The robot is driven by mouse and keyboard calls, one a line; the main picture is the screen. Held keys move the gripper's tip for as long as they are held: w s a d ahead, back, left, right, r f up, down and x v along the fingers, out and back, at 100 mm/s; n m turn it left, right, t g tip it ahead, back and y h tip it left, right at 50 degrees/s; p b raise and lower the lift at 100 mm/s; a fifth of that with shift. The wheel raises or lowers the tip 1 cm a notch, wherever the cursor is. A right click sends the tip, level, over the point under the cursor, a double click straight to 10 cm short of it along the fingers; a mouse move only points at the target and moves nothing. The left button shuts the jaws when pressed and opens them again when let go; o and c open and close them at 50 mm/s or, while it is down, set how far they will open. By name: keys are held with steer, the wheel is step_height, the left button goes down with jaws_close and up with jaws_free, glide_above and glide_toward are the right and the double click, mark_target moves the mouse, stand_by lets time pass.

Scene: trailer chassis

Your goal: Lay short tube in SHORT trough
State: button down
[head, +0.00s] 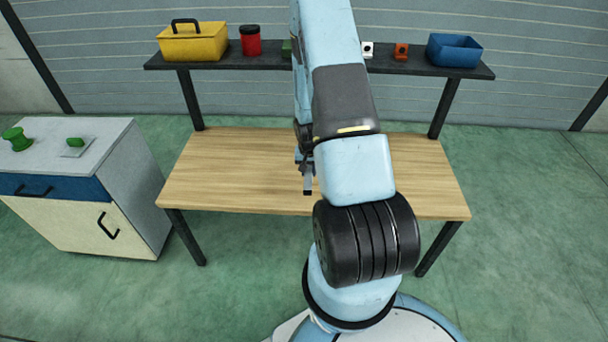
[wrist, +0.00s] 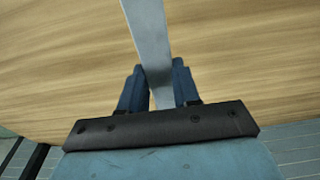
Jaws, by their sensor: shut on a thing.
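A straight grey metal tube (wrist: 148,32) sits between the blue fingers of my gripper (wrist: 158,68) in the wrist view. The gripper is shut on it, and the tube runs up out of the top of the picture above the wooden surface. In the head view my gripper (head: 304,160) is over the middle of the workbench, partly hidden by my arm. A small grey and black piece hangs below it there, and I cannot tell whether it is the tube's end or a finger. I cannot make out a trough in either view.
The wooden workbench (head: 235,170) looks bare where visible. A dark shelf (head: 270,62) behind it carries a yellow toolbox (head: 193,43), red canister (head: 250,40), blue bin (head: 453,50), and small white (head: 367,50) and orange (head: 401,52) pieces. A cabinet (head: 105,140) stands left.

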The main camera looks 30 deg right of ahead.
steer(key=s+r, duration=0.6)
steer(key=s, duration=0.5)
steer(key=shift+d+r, duration=0.2)
steer(key=shift+r, duration=0.05)
